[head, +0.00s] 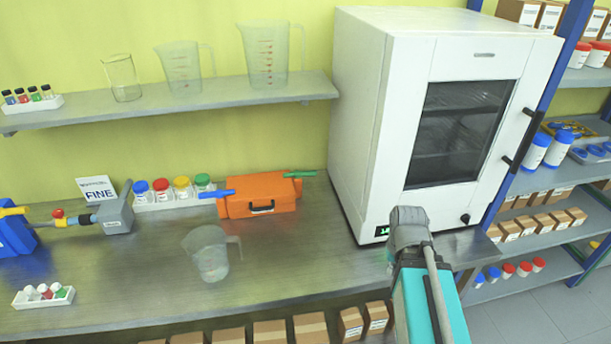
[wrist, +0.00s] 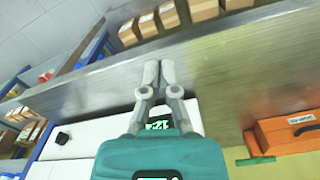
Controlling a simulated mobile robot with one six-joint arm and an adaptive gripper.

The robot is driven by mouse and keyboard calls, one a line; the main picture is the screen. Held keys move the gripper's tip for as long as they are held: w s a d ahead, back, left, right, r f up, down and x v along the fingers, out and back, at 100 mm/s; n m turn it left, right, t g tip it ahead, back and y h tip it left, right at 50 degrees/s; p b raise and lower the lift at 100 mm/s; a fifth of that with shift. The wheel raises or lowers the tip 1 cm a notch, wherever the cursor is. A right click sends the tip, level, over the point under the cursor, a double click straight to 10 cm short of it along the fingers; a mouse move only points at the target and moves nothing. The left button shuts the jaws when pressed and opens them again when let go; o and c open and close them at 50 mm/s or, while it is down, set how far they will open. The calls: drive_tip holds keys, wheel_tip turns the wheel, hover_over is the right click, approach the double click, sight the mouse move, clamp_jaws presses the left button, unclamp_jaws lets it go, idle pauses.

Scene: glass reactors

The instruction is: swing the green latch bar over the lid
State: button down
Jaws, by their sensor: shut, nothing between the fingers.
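The orange case (head: 258,196) with a dark front handle lies shut on the bench, left of the white oven. A blue bar (head: 217,194) sticks out on the left end. In the wrist view the orange case (wrist: 290,135) shows at the right edge, partly cut off, with the green bar (wrist: 255,161) beside it. My gripper (wrist: 160,68) is shut and empty, apart from the case. The head view does not clearly show its fingertips.
The white oven (head: 375,120) stands close to the right of the case. A clear beaker (head: 212,255) stands in front of the case. A rack of coloured-lid jars (head: 170,203) stands to its left.

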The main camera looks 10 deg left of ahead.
drive_tip(key=shift+a, duration=0.4)
